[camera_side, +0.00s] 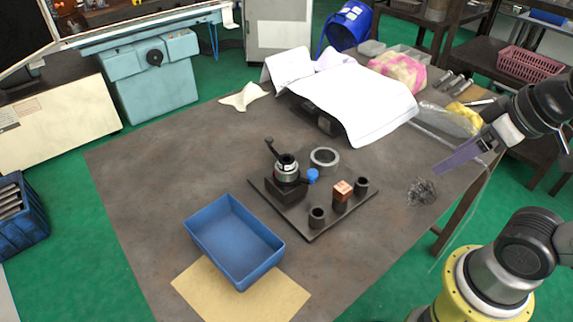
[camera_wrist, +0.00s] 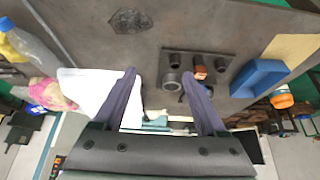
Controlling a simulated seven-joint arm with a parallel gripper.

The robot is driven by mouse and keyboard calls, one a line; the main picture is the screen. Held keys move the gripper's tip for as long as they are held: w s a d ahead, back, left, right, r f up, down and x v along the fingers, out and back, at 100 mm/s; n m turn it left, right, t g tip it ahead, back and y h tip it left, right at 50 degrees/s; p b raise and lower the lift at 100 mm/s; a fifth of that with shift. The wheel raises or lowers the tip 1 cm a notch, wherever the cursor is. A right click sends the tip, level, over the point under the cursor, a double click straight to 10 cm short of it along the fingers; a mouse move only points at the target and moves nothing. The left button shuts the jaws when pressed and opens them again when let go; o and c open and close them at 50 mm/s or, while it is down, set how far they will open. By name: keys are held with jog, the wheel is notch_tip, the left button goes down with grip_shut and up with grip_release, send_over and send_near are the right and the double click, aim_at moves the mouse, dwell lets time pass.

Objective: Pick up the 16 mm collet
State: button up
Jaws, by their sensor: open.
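A dark base plate (camera_side: 304,228) lies on the table and carries a chuck (camera_side: 287,170) with a black lever and a blue knob (camera_side: 312,176). Dark hollow cylinders stand along its right part: one near the front corner (camera_side: 317,217) and one at the right corner (camera_side: 361,185). Between them a copper-coloured block (camera_side: 342,189) sits on a dark post. I cannot read any size, so I cannot tell which part is the 16 mm collet. My gripper (camera_side: 462,157) is open and empty, raised at the right, well away from the plate. Its two fingers also show in the wrist view (camera_wrist: 159,72).
A blue tray (camera_side: 222,262) stands at the front left, partly on a tan sheet (camera_side: 265,302). White paper (camera_side: 360,100) covers things at the back. A dark wire tangle (camera_side: 421,192) lies right of the plate. The table's left part is clear.

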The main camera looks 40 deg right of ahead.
jog(key=w+a+r+m+g+y, duration=0.1)
jog(key=w+a+r+m, duration=0.2)
jog(key=w+r+m, duration=0.55)
jog(key=w+a+r+m+g, duration=0.1)
jog(key=w+a+r+m, duration=0.35)
jog(key=m, duration=0.75)
jog(key=m+g, duration=0.2)
jog(key=g, duration=0.1)
send_over(292, 156)
jog(key=shift+y, duration=0.3)
notch_tip(292, 156, down, 15)
jog(key=shift+f, duration=0.1)
jog(key=shift+a+f, duration=0.2)
jog(key=shift+f, duration=0.7)
jog(key=shift+a+f, duration=0.2)
jog(key=shift+f, duration=0.7)
jog(key=shift+a+f, duration=0.2)
jog(key=shift+f, duration=0.7)
grip_shut()
